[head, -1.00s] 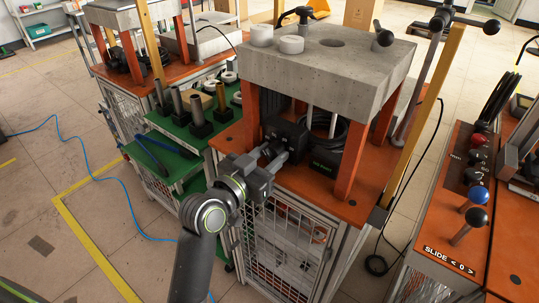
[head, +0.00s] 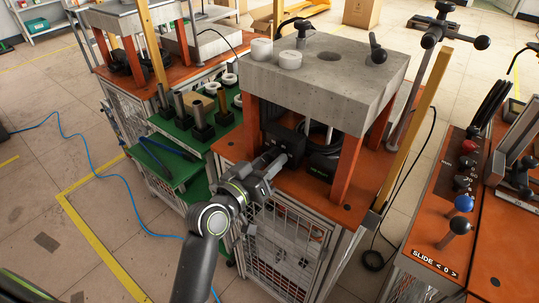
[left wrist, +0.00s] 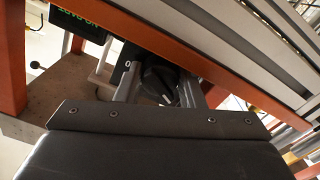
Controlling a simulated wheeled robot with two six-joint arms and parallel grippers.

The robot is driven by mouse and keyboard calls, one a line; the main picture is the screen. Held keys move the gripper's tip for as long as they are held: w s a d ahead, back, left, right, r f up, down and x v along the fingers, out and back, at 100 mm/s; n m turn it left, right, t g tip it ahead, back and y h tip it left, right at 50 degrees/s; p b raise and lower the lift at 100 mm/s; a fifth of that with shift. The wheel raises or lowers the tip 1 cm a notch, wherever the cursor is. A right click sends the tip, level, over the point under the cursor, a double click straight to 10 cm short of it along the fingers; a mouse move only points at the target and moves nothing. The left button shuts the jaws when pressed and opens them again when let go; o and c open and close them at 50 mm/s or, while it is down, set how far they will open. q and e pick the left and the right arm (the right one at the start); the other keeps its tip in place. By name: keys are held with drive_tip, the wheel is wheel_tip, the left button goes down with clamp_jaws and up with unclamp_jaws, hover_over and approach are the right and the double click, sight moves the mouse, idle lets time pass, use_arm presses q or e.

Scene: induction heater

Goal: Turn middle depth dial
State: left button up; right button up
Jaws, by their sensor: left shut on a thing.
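A black dial (left wrist: 160,82) with a pale mark shows in the left wrist view, on the front of a dark box (head: 285,138) under the concrete slab of the near heater stand. My left gripper (head: 279,155) reaches the box front from the left. Its two grey fingers (left wrist: 160,92) lie on either side of the dial, and it is shut on it. In the head view the gripper hides most of the dial. Whether this is the middle depth dial cannot be told. My right gripper is not in view.
The concrete slab (head: 320,80) stands above the box on orange legs (head: 349,165). A green shelf (head: 180,127) with metal posts is on the left, a lever panel (head: 445,220) on the right.

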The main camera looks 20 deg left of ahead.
use_arm(q)
drive_tip(key=shift+n+p, duration=0.35)
drive_tip(key=shift+n, duration=0.15)
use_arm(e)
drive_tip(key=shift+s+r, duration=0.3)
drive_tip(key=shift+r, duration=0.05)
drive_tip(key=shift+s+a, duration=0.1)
use_arm(q)
drive_tip(key=o, duration=1)
